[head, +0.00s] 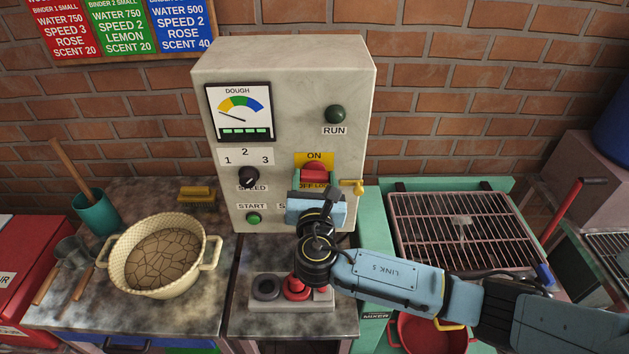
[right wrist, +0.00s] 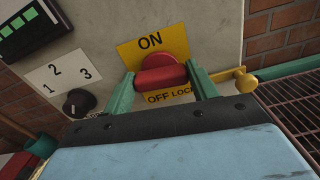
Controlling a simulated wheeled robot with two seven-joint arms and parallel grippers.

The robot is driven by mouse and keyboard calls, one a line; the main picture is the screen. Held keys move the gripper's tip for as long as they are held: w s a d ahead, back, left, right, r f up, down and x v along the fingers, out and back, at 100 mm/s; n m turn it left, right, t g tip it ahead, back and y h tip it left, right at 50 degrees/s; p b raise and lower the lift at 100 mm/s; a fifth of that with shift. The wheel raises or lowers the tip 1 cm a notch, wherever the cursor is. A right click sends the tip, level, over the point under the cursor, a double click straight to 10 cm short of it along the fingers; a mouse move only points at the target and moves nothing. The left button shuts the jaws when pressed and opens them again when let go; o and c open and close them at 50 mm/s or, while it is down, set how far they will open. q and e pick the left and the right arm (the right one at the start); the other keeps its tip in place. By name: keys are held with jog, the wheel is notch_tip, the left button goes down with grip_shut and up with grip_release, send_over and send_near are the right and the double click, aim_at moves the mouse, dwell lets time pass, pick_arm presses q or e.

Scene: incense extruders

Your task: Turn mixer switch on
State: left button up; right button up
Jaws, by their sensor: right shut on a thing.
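The mixer switch (head: 314,171) is a red handle on a yellow plate marked ON above and OFF LOCK below, on the front of the grey control box (head: 285,60). It also shows in the right wrist view, where the red switch (right wrist: 161,75) lies between green fingers. My right gripper (head: 315,183) is at the switch, its fingers on either side of the red handle, shut on it. In the right wrist view the right gripper (right wrist: 165,82) covers part of the OFF LOCK label. My left gripper is not in view.
A yellow knob (head: 352,187) sticks out just right of the switch. A black speed dial (head: 248,177) and green start button (head: 254,218) are to its left. A cream pot (head: 165,255) stands on the left counter, a wire rack (head: 465,230) at right.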

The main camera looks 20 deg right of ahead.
jog(key=m+b, duration=0.1)
jog(key=m, duration=0.3)
jog(key=shift+d+f, duration=0.1)
jog(key=shift+f, duration=0.05)
jog(key=m+b, duration=0.2)
jog(key=m, duration=0.2)
jog(key=m+b, duration=0.3)
jog(key=m, duration=0.2)
jog(key=shift+d+f, duration=0.1)
jog(key=shift+f, duration=0.05)
jog(key=shift+m+b, duration=1.05)
jog(key=shift+m, duration=0.75)
jog(key=o, duration=1)
jog(key=shift+s, duration=0.1)
jog(key=b+v, duration=0.1)
jog(key=v, duration=1.2)
jog(key=shift+s+b, duration=0.15)
jog(key=shift+b, duration=0.15)
